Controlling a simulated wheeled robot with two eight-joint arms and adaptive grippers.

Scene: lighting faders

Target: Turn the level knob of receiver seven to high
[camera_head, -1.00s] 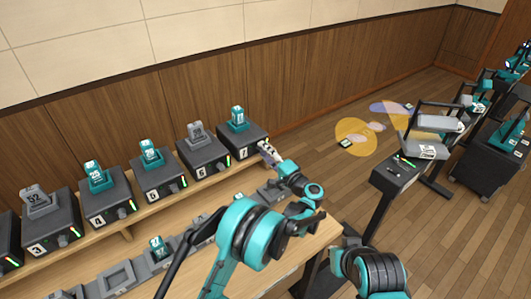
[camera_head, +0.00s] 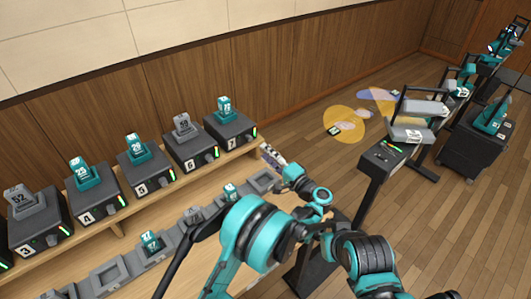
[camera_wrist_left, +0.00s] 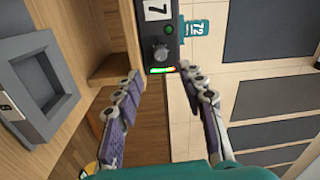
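Receiver seven (camera_head: 214,137) is a dark box at the right end of the shelf row, with a teal pack (camera_head: 225,110) standing on it. In the left wrist view its label 7 (camera_wrist_left: 155,10) shows above a dark round level knob (camera_wrist_left: 161,53). The knob's pointer is too small to read. My left gripper (camera_head: 269,155) is in front of receiver seven, apart from it. In the wrist view the left gripper (camera_wrist_left: 163,84) is open and empty, its fingers spread either side of the knob's line. My right gripper is out of view.
Other receivers, such as six (camera_head: 190,153) and five (camera_head: 143,177), stand left along the wooden shelf. A grey row of cradles (camera_head: 108,276) lies below in front.

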